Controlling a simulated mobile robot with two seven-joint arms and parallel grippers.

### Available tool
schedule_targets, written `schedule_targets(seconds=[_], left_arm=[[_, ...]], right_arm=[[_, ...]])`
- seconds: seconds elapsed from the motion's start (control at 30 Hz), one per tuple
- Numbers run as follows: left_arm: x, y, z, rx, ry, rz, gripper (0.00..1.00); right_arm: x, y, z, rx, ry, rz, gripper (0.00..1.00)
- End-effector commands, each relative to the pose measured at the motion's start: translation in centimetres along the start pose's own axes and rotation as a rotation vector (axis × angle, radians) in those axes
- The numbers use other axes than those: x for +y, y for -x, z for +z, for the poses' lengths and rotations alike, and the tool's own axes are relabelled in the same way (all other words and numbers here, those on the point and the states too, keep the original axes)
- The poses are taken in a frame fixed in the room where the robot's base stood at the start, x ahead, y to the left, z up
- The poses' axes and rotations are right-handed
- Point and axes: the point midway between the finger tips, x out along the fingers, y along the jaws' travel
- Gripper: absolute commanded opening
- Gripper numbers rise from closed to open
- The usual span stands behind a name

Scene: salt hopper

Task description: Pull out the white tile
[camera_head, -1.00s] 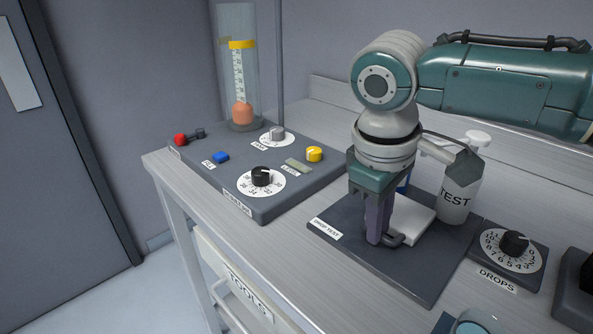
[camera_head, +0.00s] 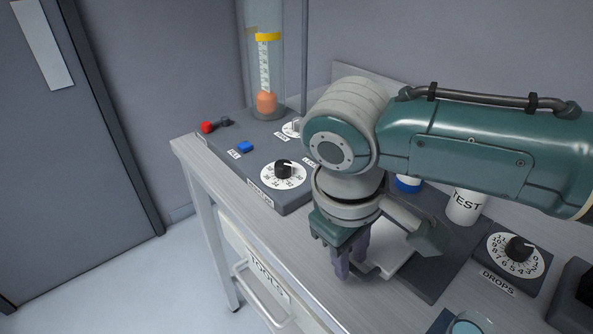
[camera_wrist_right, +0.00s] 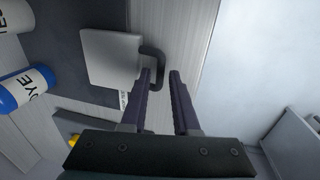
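The white tile (camera_head: 391,258) lies flat at the drop test mat; the wrist view shows it (camera_wrist_right: 108,58) reaching slightly past the mat's edge. Its dark looped handle (camera_wrist_right: 160,62) points away from the mat, over the bench. My right gripper (camera_head: 350,266) points down at the handle. In the wrist view its fingers (camera_wrist_right: 163,76) are apart, with the handle's bar between them, close against the tile-side finger; a gap shows to the other finger. Firm contact is hard to tell. My left gripper is not in view.
The TEST bottle (camera_head: 465,206) and a blue-capped bottle (camera_head: 407,184) stand behind the tile; the wrist view shows a DYE bottle (camera_wrist_right: 24,90). The DROPS dial (camera_head: 515,250) is at right, a control panel (camera_head: 233,138) at left. Floor opens beyond the bench front.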

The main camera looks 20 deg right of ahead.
Motion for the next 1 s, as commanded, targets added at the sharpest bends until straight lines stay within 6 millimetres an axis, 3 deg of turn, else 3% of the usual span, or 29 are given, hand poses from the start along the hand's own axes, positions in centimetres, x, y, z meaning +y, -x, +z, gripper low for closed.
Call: schedule_targets(seconds=[0.1, 0.43, 0.8, 1.0], left_arm=[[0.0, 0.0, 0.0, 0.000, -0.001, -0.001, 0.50], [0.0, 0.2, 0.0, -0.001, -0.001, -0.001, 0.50], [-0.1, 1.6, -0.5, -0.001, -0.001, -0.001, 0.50], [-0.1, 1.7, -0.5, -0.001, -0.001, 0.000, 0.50]], right_arm=[[0.0, 0.0, 0.0, -0.001, 0.000, 0.000, 0.43], [0.0, 0.6, 0.0, 0.000, 0.000, -0.001, 0.43], [0.0, 7.5, -0.1, 0.004, 0.000, -0.002, 0.43], [0.0, 9.7, 0.0, 0.001, 0.000, -0.001, 0.43]])
